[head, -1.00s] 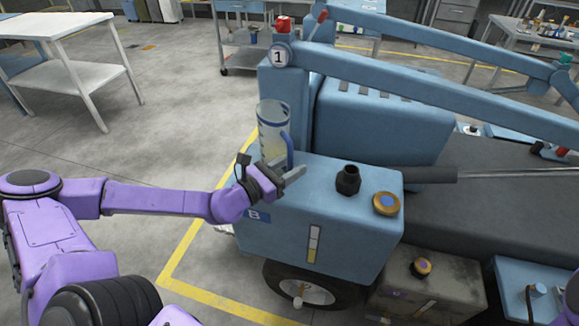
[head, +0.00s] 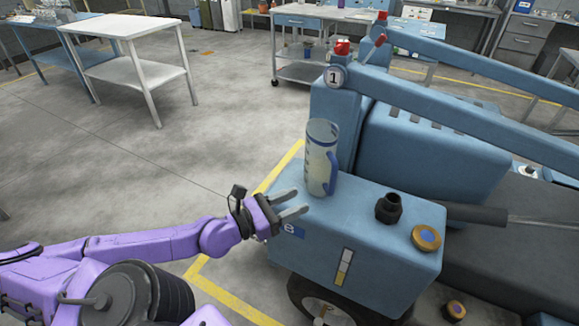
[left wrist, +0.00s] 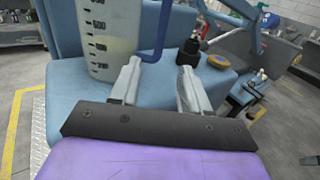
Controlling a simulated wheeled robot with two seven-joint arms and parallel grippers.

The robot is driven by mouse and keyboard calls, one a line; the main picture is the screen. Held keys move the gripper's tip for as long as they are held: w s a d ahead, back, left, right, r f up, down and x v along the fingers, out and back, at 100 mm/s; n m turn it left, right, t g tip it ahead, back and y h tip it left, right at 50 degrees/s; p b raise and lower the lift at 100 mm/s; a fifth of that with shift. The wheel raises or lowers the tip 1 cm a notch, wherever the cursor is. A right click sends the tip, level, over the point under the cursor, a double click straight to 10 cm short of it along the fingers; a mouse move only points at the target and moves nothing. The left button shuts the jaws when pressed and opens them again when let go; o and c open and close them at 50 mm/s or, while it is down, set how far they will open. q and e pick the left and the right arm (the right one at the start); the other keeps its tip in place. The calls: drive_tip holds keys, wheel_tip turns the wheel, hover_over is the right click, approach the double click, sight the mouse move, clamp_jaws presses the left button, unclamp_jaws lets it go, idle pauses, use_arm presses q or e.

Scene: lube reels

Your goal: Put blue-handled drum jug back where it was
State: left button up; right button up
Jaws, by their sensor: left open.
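The blue-handled drum jug (head: 321,158) stands upright on the flat top of the blue machine housing (head: 370,235). It is clear with measuring marks, and its blue handle is on the right side in the head view. In the left wrist view the jug (left wrist: 107,40) stands just beyond and left of the fingers, with its handle above the left finger. My left gripper (head: 294,204) is open and empty, at the housing's left edge, in front of the jug and apart from it. It also shows in the left wrist view (left wrist: 162,88). My right gripper is not in view.
A black filler neck (head: 389,208) and a gold cap (head: 426,238) sit on the housing right of the jug. Blue lift arms (head: 455,110) rise behind. A white table (head: 130,45) and a cart (head: 310,70) stand farther back. The floor at left is clear.

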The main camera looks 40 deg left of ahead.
use_arm(q)
drive_tip(key=s+d+f+m+g+h, duration=0.2)
drive_tip(key=s+d+f+m+g, duration=0.3)
drive_tip(key=s+d+f+g, duration=0.3)
drive_tip(key=s+d+f+m+g+h, duration=0.1)
drive_tip(key=s+d+f+m+g, duration=0.5)
drive_tip(key=d+f, duration=0.35)
drive_tip(key=s+a+f+m+g+y, duration=0.5)
drive_tip(key=s+a+f+m+y, duration=0.25)
drive_tip(key=s+f, duration=0.2)
drive_tip(key=w+a+m+t+y, duration=0.4)
drive_tip(key=a+m+t+y, duration=0.1)
drive_tip(key=a, duration=0.4)
drive_tip(key=shift+w+a+m, duration=0.15)
drive_tip(key=shift+w+m, duration=0.25)
drive_tip(key=shift+m, duration=0.45)
